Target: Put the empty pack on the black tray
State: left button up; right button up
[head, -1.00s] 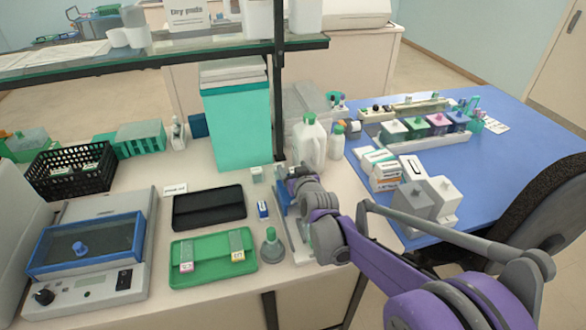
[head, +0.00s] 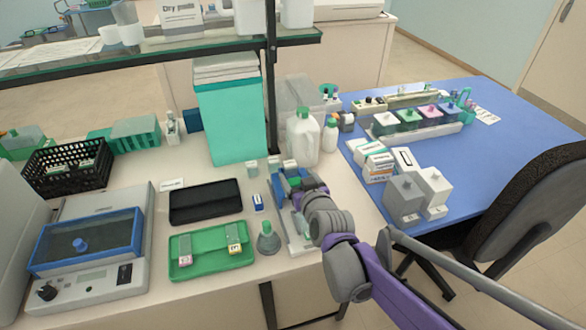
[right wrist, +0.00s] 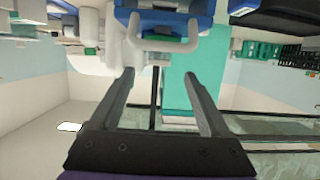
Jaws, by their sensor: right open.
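The black tray (head: 205,203) lies flat and empty on the pale bench, behind the green tray. A small blue-and-white box (head: 258,202) stands just right of it and may be the pack; I cannot tell whether it is empty. My right gripper (head: 290,180) is over the bench, right of this box and beside a blue-and-grey stand. In the right wrist view its two fingers (right wrist: 158,78) are spread with nothing between them. A white loop handle on a blue body (right wrist: 165,40) shows just beyond the fingertips. My left gripper is out of view.
The green tray (head: 212,262) holds two small labelled pieces. A green-topped flask (head: 268,238) stands right of it. A white jug (head: 302,138) and a teal box (head: 230,120) stand behind. White boxes (head: 378,162) lie on the blue mat.

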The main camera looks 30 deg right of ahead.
aim_at(288, 161)
jog(key=x, duration=0.4)
jog(key=shift+w+d+r, duration=0.15)
jog(key=shift+w+r, duration=0.05)
jog(key=shift+w, duration=0.25)
jog(key=shift+x, duration=3.15)
jog(key=shift+s, duration=0.1)
grip_shut()
